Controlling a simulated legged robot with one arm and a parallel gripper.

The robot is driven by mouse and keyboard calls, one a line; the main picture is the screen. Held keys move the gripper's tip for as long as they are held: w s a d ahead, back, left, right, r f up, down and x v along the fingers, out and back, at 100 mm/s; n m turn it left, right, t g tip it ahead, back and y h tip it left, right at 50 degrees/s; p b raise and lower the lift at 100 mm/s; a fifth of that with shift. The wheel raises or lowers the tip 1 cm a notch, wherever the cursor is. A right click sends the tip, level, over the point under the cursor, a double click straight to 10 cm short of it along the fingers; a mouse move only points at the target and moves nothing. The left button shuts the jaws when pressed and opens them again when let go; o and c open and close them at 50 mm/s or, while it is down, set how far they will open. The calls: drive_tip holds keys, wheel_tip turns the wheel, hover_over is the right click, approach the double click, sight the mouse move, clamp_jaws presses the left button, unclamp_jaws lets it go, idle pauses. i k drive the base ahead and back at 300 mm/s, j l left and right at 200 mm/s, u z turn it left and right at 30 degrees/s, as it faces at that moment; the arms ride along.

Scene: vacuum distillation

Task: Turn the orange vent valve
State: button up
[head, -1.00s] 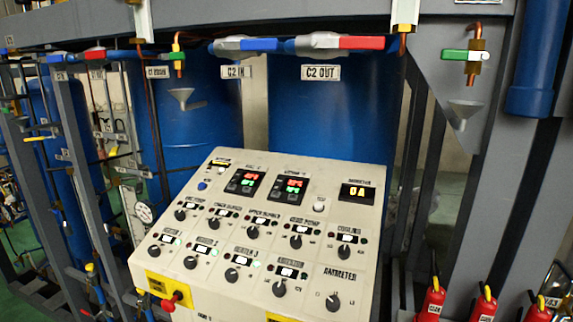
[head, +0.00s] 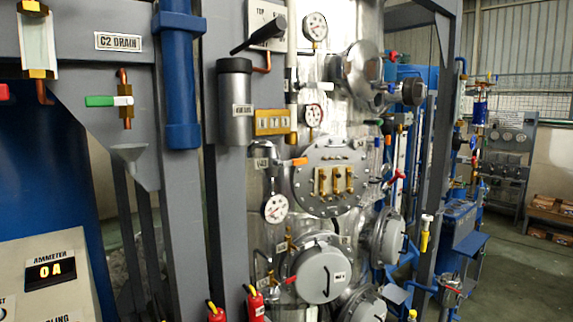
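A small valve with an orange handle (head: 298,162) sits on the front of the silver column, just left of a round bolted flange (head: 332,178). A white label (head: 262,163) beside it is too small to read surely. I cannot tell from the labels which one is the vent valve. My gripper is not in view.
A grey post (head: 228,200) and blue pipe (head: 180,80) stand left of the column. A black lever (head: 258,33), gauges (head: 275,208) and round grey covers (head: 322,272) crowd it. The control panel (head: 25,250) is at lower left. Green floor (head: 520,275) is open at right.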

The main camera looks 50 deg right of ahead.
sight(303, 160)
drive_tip(key=z, duration=1.55)
